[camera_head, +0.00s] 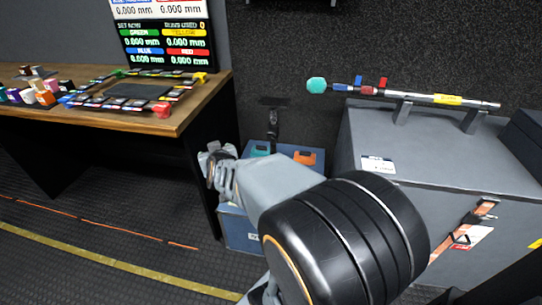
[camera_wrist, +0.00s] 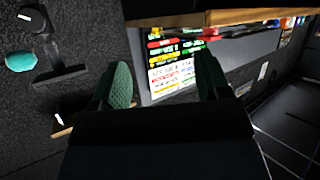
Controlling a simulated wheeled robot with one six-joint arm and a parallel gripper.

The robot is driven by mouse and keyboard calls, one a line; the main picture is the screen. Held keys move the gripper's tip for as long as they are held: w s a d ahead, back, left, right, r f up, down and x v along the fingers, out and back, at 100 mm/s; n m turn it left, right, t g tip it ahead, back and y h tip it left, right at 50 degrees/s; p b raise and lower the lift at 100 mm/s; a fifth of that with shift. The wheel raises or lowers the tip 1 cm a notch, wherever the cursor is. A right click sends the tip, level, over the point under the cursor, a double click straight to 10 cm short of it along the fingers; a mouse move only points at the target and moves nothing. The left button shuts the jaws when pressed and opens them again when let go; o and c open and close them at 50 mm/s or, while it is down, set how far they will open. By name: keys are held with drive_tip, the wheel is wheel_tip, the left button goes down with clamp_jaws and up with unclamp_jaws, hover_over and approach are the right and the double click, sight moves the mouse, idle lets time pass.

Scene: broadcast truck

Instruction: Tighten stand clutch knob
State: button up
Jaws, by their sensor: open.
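I cannot tell for sure which part is the stand clutch knob. A black bracket with a short stem (camera_head: 272,122) is at the dark wall above a blue box; it also shows in the wrist view at the upper left (camera_wrist: 45,45). A teal rounded end (camera_head: 316,85) tips a pole lying on the grey case; a teal piece also shows in the wrist view (camera_wrist: 20,61). My gripper (camera_head: 211,163) is left of the bracket, apart from it. In the wrist view my gripper (camera_wrist: 165,82) is open, with nothing between its fingers.
A wooden workbench (camera_head: 205,97) with small coloured items stands at left, a screen (camera_head: 165,40) behind it. A blue box (camera_head: 236,225) is partly hidden by my arm. The grey case (camera_head: 390,150) carries the pole (camera_head: 425,97) on two supports. Floor at lower left is clear.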

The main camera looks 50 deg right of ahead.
drive_tip(key=s+d+f+m+h+b, duration=0.1)
drive_tip(key=d+f+m+h+b, duration=0.1)
drive_tip(key=d+f+h+b, duration=0.35)
drive_tip(key=m+g+h+b, duration=0.2)
drive_tip(key=h, duration=0.2)
approach(270, 137)
drive_tip(key=b+x, duration=0.2)
drive_tip(key=x, duration=0.9)
drive_tip(key=shift+d+b, duration=0.15)
drive_tip(key=shift+b, duration=0.25)
drive_tip(key=shift+c, duration=0.2)
